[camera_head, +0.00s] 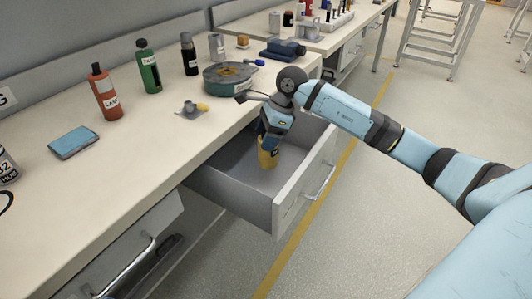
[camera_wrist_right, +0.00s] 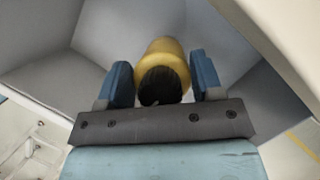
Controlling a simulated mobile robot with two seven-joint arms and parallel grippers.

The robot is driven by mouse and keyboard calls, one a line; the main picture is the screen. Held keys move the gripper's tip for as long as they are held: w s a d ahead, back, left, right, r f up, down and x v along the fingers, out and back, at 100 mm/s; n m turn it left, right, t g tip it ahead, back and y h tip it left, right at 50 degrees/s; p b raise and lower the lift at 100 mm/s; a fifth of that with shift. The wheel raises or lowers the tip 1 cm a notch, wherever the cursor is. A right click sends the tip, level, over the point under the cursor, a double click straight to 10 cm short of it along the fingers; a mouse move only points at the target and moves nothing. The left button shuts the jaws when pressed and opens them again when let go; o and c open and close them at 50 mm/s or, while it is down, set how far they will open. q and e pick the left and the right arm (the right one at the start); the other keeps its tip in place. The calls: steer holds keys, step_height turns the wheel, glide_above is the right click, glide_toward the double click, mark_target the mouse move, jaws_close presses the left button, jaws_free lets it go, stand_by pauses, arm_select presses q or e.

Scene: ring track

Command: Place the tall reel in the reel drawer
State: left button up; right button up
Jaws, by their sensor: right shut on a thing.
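The tall reel (camera_head: 268,158) is a yellow cylinder with a dark end. It is inside the open grey reel drawer (camera_head: 232,198) under the bench. My right gripper (camera_head: 270,142) points down into the drawer and is shut on the reel. In the right wrist view the reel (camera_wrist_right: 163,58) stands between the two blue fingers (camera_wrist_right: 162,82). The drawer walls (camera_wrist_right: 105,30) surround it there. I cannot tell whether the reel's lower end touches the drawer floor. My left gripper is not in view.
The drawer's front panel with its handle (camera_head: 320,182) stands out over the floor. A second drawer handle (camera_head: 128,268) is at lower left.

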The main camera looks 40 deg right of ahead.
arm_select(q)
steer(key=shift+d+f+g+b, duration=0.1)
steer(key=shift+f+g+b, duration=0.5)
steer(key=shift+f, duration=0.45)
arm_select(e)
steer(key=shift+f, duration=2.2)
steer(key=shift+f, duration=0.2)
steer(key=o, duration=1.3)
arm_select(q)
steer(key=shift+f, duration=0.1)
arm_select(e)
steer(key=shift+r, duration=0.35)
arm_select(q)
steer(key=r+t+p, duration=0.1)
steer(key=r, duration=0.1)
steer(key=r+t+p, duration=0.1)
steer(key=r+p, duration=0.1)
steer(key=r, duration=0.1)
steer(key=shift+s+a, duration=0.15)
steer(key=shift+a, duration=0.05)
arm_select(e)
steer(key=v, duration=1.1)
steer(key=shift+d+r, duration=0.25)
